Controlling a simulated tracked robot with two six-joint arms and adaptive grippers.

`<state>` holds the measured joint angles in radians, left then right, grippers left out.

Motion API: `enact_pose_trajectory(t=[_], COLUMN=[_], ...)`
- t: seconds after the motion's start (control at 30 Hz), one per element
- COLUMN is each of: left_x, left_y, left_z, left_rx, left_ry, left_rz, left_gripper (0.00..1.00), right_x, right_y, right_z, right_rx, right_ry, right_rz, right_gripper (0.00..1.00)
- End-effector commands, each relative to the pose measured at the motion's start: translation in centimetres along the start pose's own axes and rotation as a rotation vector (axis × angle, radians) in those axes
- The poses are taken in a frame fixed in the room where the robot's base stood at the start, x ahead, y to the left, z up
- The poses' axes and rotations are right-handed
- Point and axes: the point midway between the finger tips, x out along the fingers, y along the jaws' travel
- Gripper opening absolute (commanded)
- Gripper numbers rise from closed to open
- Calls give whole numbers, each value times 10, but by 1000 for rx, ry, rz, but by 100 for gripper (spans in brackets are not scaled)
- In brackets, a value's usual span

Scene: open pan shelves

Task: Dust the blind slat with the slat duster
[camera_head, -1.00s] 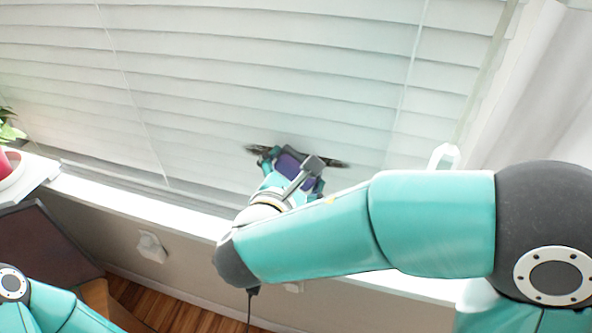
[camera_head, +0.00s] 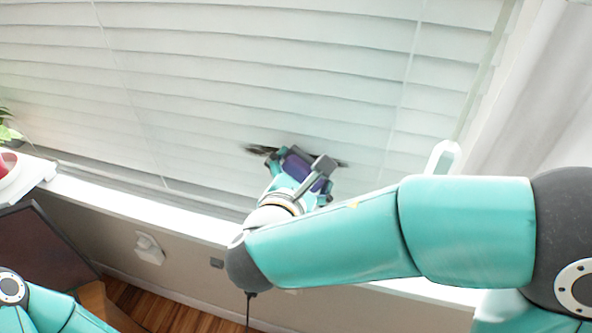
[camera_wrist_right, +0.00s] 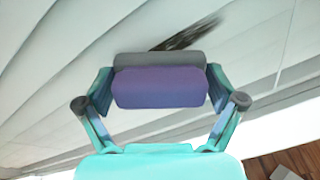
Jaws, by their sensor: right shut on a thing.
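The slat duster (camera_head: 299,168), a purple pad with a grey strip, is in my right gripper (camera_head: 297,182). In the right wrist view the duster (camera_wrist_right: 160,88) sits between the two fingers of the gripper (camera_wrist_right: 160,95), which is shut on it. A dark, sooty streak (camera_head: 262,150) lies on a low blind slat (camera_head: 215,140), and the duster is in front of its middle. The streak (camera_wrist_right: 188,36) also shows beyond the duster's grey edge in the right wrist view. I cannot tell whether the duster touches the slat. My left gripper is out of view.
A white sill (camera_head: 150,207) runs below the blind. A white handle-like object (camera_head: 443,160) stands at its right, near a pale curtain (camera_head: 545,90). A plant (camera_head: 7,132) and a red pot (camera_head: 6,163) are at the far left. A thin cord (camera_head: 128,95) hangs before the slats.

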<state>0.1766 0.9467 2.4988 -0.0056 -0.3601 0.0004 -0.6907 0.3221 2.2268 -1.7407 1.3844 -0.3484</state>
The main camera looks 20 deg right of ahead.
Motion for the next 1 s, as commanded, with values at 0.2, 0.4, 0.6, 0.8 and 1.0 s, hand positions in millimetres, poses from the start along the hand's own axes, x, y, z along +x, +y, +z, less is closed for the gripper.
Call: enact_pose_trajectory(t=[0.2,0.4,0.6,0.8,1.0], left_x=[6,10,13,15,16], left_y=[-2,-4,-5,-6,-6], left_z=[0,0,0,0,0], left_rx=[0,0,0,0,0], left_ry=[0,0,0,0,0], left_rz=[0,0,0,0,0], left_gripper=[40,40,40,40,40], right_x=[0,0,0,0,0], right_y=[-20,-37,-55,-71,-77], right_z=[11,21,31,41,44], right_rx=[1,3,1,2,0], right_ry=[-1,-2,-1,-1,-1], right_rz=[0,0,0,-1,0], right_gripper=[65,65,65,65,65])
